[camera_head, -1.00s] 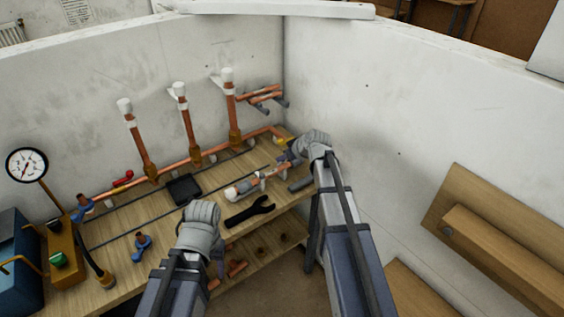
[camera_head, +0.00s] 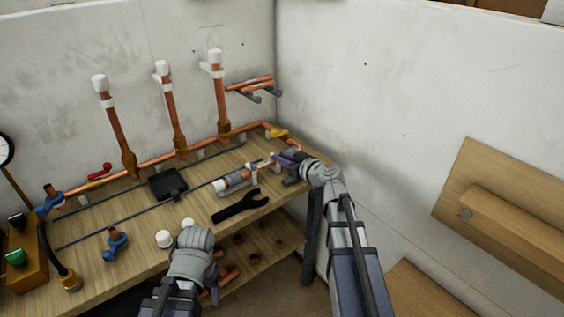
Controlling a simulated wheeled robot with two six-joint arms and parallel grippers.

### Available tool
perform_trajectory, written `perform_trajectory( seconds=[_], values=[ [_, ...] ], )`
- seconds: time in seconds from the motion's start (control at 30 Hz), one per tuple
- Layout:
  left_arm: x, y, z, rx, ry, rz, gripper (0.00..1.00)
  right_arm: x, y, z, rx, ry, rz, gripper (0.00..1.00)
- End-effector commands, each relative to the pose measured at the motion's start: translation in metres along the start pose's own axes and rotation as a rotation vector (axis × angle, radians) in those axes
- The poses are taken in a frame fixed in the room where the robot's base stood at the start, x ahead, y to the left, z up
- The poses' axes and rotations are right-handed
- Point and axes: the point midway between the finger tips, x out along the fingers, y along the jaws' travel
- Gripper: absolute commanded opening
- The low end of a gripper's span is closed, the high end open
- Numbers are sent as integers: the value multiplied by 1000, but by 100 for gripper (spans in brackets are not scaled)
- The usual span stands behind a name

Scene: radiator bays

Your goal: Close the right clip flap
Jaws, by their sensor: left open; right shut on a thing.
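A short copper pipe (camera_head: 265,163) with white fittings lies over the bench at the right. A grey holder (camera_head: 235,182) with a white-ended piece sits on its left. The small white parts at the pipe may be clips, but they are too small to tell whether a flap is open or shut. My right gripper (camera_head: 287,160) is at the pipe's right end, shut on it; its fingertips are partly hidden. My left gripper (camera_head: 192,240) is low over the bench's front edge, open, with its fingers mostly hidden by its own wrist.
The wooden bench (camera_head: 135,208) stands in a wall corner. A black wrench (camera_head: 240,205), a black tray (camera_head: 168,184) and a blue valve (camera_head: 115,243) lie on it. Several upright copper pipes (camera_head: 172,110) rise behind from a long horizontal pipe. A wooden ledge (camera_head: 500,245) is at the right.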

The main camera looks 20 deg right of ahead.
Motion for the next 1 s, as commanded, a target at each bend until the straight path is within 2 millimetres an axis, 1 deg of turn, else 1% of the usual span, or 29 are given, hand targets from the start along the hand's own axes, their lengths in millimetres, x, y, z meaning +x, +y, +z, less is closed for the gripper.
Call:
perform_trajectory(
  seconds=[0.07, 0.47, 0.5, 0.7, 0.73, 1.0],
  values=[
    [2, 0, 0, 0, 0, 0, 53, 0, -1, 1, 0, 6, -2, 0],
    [2, 0, 0, 0, 0, 0, 53, 0, 0, 0, 0, 9, -1, 0],
    [2, 0, 0, 0, 0, 0, 53, 0, 0, 0, 0, 9, -1, 30],
    [2, 0, 0, 0, 0, 0, 53, 0, 0, 0, 0, 9, 0, 52],
    [2, 0, 0, 0, 0, 0, 53, 0, 0, 0, 0, 9, 0, 54],
    [1, 0, 0, 0, 0, 0, 53, -3, 0, 0, 1, 9, 1, 54]
  ],
)
